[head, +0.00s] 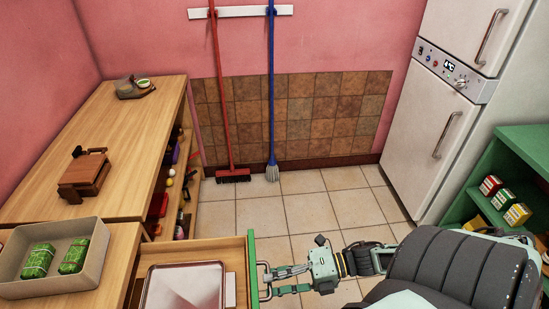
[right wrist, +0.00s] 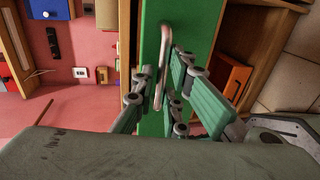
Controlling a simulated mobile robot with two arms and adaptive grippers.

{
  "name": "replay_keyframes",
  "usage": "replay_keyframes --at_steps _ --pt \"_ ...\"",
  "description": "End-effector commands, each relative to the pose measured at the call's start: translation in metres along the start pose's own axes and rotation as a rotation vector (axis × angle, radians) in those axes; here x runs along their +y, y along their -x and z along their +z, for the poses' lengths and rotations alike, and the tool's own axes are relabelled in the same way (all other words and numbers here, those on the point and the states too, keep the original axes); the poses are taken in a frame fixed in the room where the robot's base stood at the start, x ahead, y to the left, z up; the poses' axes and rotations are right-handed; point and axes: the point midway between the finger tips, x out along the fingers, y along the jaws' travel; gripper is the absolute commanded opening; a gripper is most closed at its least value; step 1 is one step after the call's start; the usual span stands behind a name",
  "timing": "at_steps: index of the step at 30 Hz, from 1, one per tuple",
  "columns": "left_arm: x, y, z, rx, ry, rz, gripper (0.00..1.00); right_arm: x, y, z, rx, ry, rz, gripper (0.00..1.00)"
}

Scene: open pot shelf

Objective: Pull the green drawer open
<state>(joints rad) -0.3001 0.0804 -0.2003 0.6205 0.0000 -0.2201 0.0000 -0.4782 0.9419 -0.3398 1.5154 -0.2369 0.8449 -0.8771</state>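The green drawer (head: 253,272) stands pulled out from the wooden counter at the lower left in the head view, its inside showing. Its green front also fills the upper middle of the right wrist view (right wrist: 198,30). A metal bar handle (right wrist: 163,65) is on that front. My right gripper (head: 275,281) is at the handle, its fingers spread. In the right wrist view my right gripper's fingers (right wrist: 158,98) stand on either side of the bar with gaps showing; firm contact cannot be made out. My left gripper is not in view.
A pale tray (head: 155,300) lies in the drawer. A grey bin (head: 92,270) with green packets stands on the counter. A white fridge (head: 425,130) and a green shelf (head: 482,212) stand at the right. Tiled floor (head: 305,212) is clear in the middle.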

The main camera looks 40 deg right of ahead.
Motion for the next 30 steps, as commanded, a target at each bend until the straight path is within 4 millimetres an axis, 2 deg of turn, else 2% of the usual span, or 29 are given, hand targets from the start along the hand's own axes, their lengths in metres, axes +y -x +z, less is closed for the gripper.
replay_keyframes --at_steps 14,17,24,30 --pt "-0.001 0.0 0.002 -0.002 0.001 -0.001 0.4 -0.001 0.005 0.0 -0.001 0.0 -0.003 0.15" --pt "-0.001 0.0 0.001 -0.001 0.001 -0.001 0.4 -0.002 0.018 0.0 -0.001 0.0 -0.006 0.15" --pt "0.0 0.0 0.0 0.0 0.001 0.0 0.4 -0.002 0.07 0.0 -0.001 0.0 -0.007 0.15" --pt "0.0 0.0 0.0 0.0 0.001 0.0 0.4 -0.001 0.104 0.001 -0.001 0.0 -0.003 0.15"
